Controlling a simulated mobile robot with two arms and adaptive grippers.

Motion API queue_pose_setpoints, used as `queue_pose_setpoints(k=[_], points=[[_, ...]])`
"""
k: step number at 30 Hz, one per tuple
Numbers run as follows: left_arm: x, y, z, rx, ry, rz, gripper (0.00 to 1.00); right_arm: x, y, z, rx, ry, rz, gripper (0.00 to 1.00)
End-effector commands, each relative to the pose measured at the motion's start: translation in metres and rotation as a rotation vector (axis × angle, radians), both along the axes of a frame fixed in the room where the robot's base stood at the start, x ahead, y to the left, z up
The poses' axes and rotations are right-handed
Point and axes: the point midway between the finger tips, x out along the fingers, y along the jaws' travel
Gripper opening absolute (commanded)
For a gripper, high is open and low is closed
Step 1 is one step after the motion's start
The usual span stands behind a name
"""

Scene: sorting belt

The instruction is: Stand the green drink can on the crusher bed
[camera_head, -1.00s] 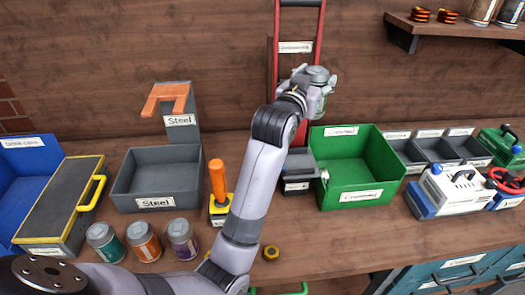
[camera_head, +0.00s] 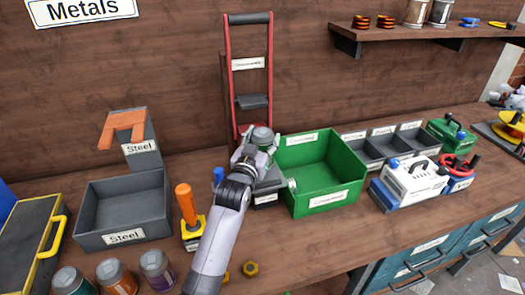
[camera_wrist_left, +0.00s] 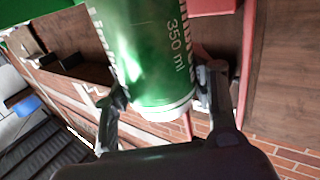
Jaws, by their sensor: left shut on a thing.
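The green drink can (camera_head: 262,138) is in my left gripper (camera_head: 256,158), roughly upright in the head view. The left wrist view shows its green side with "350 ml" (camera_wrist_left: 150,50) between two dark fingers, which are shut on it. The can crusher has a red frame (camera_head: 228,85) and a grey press plate (camera_head: 252,101). The can is below the plate, in front of the frame's lower part. The grey crusher base (camera_head: 266,198) shows below my gripper, but the bed is mostly hidden. I cannot tell if the can touches it. My right gripper is not in view.
A green bin (camera_head: 328,200) stands close right of the crusher. An orange-handled tool (camera_head: 186,204) and a grey Steel bin (camera_head: 120,238) stand left. Teal (camera_head: 72,283), orange (camera_head: 115,279) and purple (camera_head: 157,271) cans stand at the front left.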

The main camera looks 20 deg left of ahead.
Motion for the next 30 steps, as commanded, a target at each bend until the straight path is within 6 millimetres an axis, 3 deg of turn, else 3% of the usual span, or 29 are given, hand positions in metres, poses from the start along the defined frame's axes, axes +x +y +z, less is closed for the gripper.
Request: queue_pose_setpoints(k=[9, 21, 22, 30], points=[[0.000, 0.000, -0.042, -0.001, 0.004, 0.001, 0.40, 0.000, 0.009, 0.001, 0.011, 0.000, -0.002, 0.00], [0.000, 0.000, -0.047, 0.000, 0.001, 0.001, 0.40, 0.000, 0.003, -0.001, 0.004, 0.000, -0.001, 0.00], [0.000, 0.000, -0.047, 0.000, 0.001, 0.001, 0.53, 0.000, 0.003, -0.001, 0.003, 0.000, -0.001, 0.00], [0.000, 0.000, -0.046, 0.000, 0.001, 0.001, 0.71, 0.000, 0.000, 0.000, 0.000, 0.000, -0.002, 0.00]])
